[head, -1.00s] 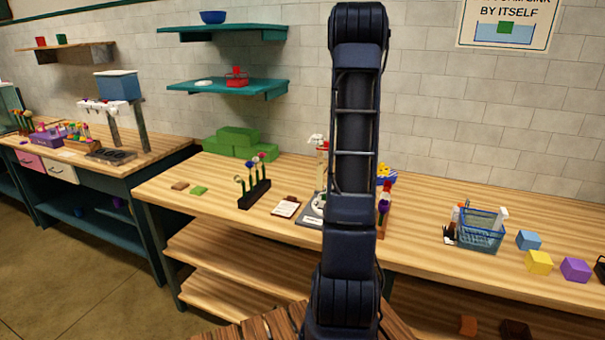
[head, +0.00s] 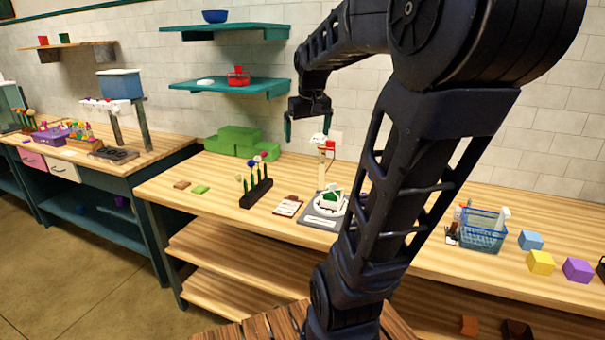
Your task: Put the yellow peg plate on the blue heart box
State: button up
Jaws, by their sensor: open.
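My gripper (head: 307,130) is open and empty, pointing down above the back of the middle bench. It appears above a white and red figure on a post (head: 325,150). I cannot make out the yellow peg plate in the current view; my arm covers the bench to the right of the post, where a small yellow and blue thing showed before. I cannot make out a blue heart box either.
A blue basket (head: 482,231) and blue (head: 530,240), yellow (head: 541,262) and purple (head: 578,270) blocks sit right.

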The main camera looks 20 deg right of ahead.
jog(key=s+a+f, duration=0.3)
jog(key=s, duration=0.3)
jog(key=s+a+f+t, duration=0.1)
jog(key=s+a+f, duration=0.2)
jog(key=s, duration=0.4)
jog(key=shift+a+f+y, duration=0.3)
jog(key=shift+a, duration=0.25)
